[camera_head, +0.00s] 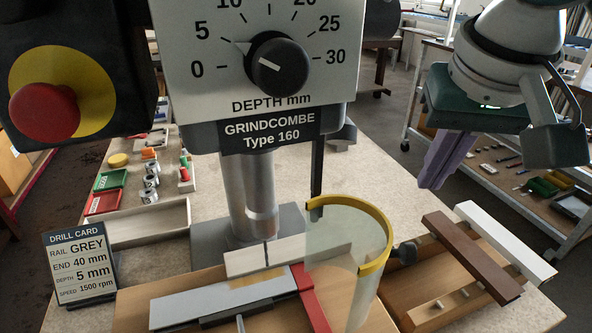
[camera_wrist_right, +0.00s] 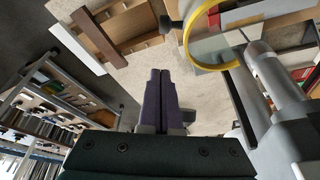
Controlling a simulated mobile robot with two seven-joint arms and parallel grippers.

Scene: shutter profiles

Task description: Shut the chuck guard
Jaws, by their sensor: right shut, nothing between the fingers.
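The chuck guard (camera_head: 388,234) is a clear curved screen with a yellow top rim, below and to the right of the drill head (camera_head: 265,50). It hangs by a dark upright rod (camera_head: 317,160), and a dark knob (camera_head: 405,253) shows at its right side. In the right wrist view the guard's yellow rim (camera_wrist_right: 187,46) is at the upper right. My right gripper (camera_head: 431,184), with purple fingers, is above and to the right of the guard, apart from it. Its fingers are together and empty in the wrist view (camera_wrist_right: 163,72). The chuck is hidden. My left gripper is out of view.
A wooden tray with brown (camera_head: 470,258) and white (camera_head: 505,243) bars is at the right. A drill card (camera_head: 80,267) stands at the left. A shelf trolley (camera_head: 500,165) is beyond.

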